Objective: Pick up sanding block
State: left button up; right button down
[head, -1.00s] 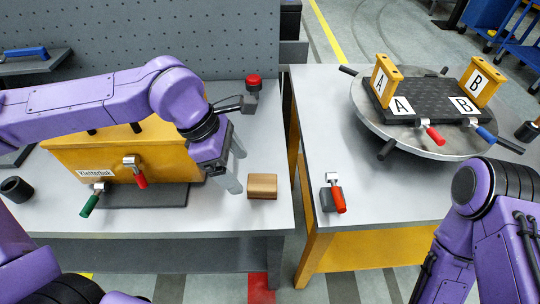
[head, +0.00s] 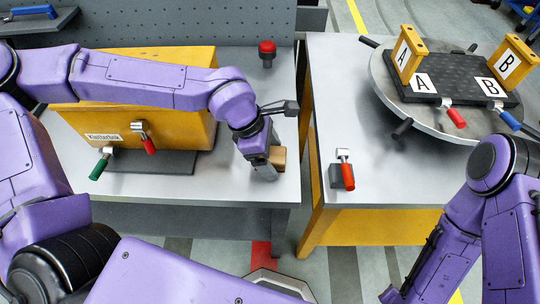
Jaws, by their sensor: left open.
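The sanding block (head: 279,158) is a small tan-brown block on the grey left workbench, near its front right corner. My left gripper (head: 266,174) points down right at the block. One grey finger stands in front of the block and hides its left part. The jaws are open; I cannot tell whether a finger touches the block. My right arm shows at the lower right, but its gripper is out of view.
A yellow box (head: 180,120) with red and green clamps stands left on the bench. A red button (head: 267,50) is behind the gripper. Across a gap, the right table holds a toggle clamp (head: 343,172) and a round turntable (head: 440,118) with A and B blocks.

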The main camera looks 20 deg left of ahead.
pick_arm(q)
jog(key=c, duration=1.1)
